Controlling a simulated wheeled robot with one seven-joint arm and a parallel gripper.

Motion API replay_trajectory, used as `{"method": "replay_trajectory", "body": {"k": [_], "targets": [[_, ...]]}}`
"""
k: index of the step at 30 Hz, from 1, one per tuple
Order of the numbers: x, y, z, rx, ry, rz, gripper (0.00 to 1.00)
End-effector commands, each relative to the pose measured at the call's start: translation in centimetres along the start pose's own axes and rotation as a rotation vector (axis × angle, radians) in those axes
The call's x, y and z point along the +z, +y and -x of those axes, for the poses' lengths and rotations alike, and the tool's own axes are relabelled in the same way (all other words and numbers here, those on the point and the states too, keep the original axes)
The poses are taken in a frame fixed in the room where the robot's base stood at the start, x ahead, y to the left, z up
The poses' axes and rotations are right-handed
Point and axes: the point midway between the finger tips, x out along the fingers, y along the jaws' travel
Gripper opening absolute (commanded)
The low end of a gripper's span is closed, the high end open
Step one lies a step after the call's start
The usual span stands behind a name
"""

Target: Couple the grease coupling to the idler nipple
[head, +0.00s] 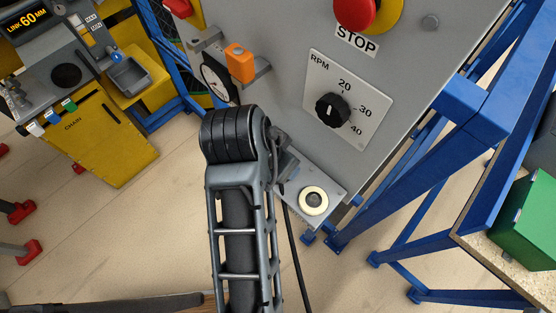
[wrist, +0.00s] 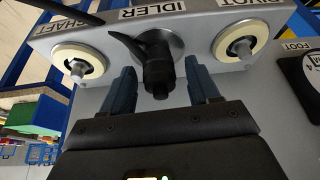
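In the wrist view the black grease coupling (wrist: 157,72) stands at the round plate under the IDLER label (wrist: 166,9), with its hose (wrist: 75,11) running off to the upper left. The idler nipple itself is hidden by the coupling, so I cannot tell how fully it is seated. My gripper (wrist: 160,68) is open, with one blue-grey finger on each side of the coupling and visible gaps between. In the head view the coupling is hidden behind my arm.
Nipples with cream rings sit left, at SHAFT (wrist: 79,62), and right, at PIVOT (wrist: 240,40). The head view shows the RPM dial (head: 332,110), red stop button (head: 355,12), orange block (head: 240,62) and blue frame legs (head: 400,150) close by. A black hose (head: 296,255) hangs beside my arm.

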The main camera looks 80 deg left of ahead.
Motion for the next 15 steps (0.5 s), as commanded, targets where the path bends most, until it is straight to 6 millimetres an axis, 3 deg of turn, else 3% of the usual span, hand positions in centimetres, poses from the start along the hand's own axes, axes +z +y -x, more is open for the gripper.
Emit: {"method": "replay_trajectory", "body": {"k": [9,15], "targets": [[0.0,0.0,0.2,0.000,0.001,0.000,0.65],[-0.1,-0.1,2.5,-0.003,0.004,0.001,0.65]]}}
